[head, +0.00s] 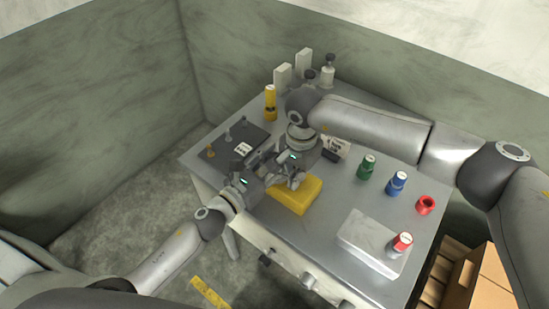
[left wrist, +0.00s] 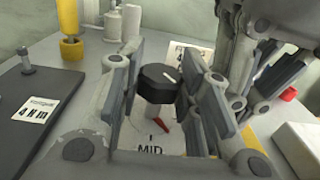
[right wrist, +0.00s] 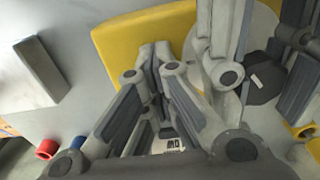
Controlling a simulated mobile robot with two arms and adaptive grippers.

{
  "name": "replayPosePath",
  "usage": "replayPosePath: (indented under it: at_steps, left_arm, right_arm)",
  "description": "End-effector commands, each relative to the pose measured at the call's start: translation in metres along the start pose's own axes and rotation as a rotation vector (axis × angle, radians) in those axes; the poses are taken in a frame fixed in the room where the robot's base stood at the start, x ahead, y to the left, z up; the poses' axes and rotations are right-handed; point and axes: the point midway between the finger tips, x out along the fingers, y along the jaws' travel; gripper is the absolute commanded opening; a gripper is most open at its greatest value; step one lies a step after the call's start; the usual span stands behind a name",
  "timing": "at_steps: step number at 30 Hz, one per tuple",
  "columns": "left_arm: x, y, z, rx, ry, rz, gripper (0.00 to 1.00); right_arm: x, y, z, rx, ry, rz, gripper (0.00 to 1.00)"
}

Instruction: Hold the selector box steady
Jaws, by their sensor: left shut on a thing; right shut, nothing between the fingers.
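The selector box (left wrist: 152,138) shows in the left wrist view as a pale face marked MID with a red mark, under a black knob (left wrist: 157,83) with a white pointer line. The knob also shows in the right wrist view (right wrist: 264,84). My right gripper (head: 293,182) is shut and empty, close beside the left gripper and over the yellow block (head: 298,200). In the right wrist view the yellow block (right wrist: 115,48) lies behind its fingers (right wrist: 155,50).
A dark labelled board (head: 236,140) and a yellow bottle (head: 270,103) are at the left. Green (head: 367,168), blue (head: 397,184) and red (head: 425,205) items stand at the right. A white box (head: 362,238) bears a red-and-white item (head: 402,243). A printed card (head: 337,147) stands behind.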

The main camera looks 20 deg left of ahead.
Motion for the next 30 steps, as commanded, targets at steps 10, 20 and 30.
replayPosePath:
  at_steps: [10,20,30]
  left_arm:
    - [-0.001,-0.0043,-0.0014,-0.005,0.0,0.035,0.08]
    - [-0.001,-0.0044,-0.0016,-0.005,0.001,0.034,0.39]
    - [-0.0005,-0.0014,-0.0012,-0.001,0.001,0.032,0.42]
  right_arm:
    - [0.0068,0.0018,0.0023,-0.001,-0.005,0.006,0.0]
    - [0.0068,0.0018,0.0019,0.0,-0.004,0.006,0.0]
    - [0.0067,0.0025,0.0022,0.0,-0.005,0.008,0.0]
